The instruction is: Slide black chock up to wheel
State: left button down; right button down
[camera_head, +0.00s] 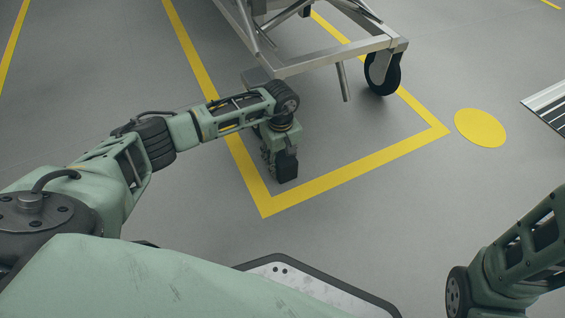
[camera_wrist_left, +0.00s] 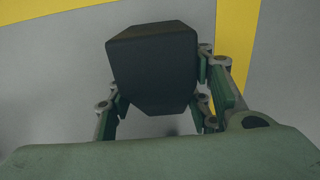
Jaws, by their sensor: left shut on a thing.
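The black chock (camera_wrist_left: 152,62) is between the fingers of my left gripper (camera_wrist_left: 160,95), which is shut on it. In the head view the chock (camera_head: 286,167) shows below my left gripper (camera_head: 275,150), inside the corner of the yellow floor outline. Whether it touches the floor I cannot tell. A black wheel (camera_head: 383,74) under a metal cart frame stands farther back and to the right, clear of the chock. Only part of my right arm shows at the lower right; its gripper is out of view.
The metal cart (camera_head: 330,58) stands at the top centre with a thin leg (camera_head: 343,82) hanging down. Yellow tape (camera_head: 350,172) outlines the floor area. A yellow disc (camera_head: 481,128) and a striped ramp edge (camera_head: 550,105) are at right. The grey floor between chock and wheel is clear.

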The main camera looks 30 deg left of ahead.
pick_arm(q)
jog(key=shift+w+a+b, duration=0.3)
jog(key=shift+w+a, duration=0.15)
jog(key=shift+a, duration=0.2)
jog(key=c, duration=0.8)
grip_release()
jog(key=shift+d, duration=0.1)
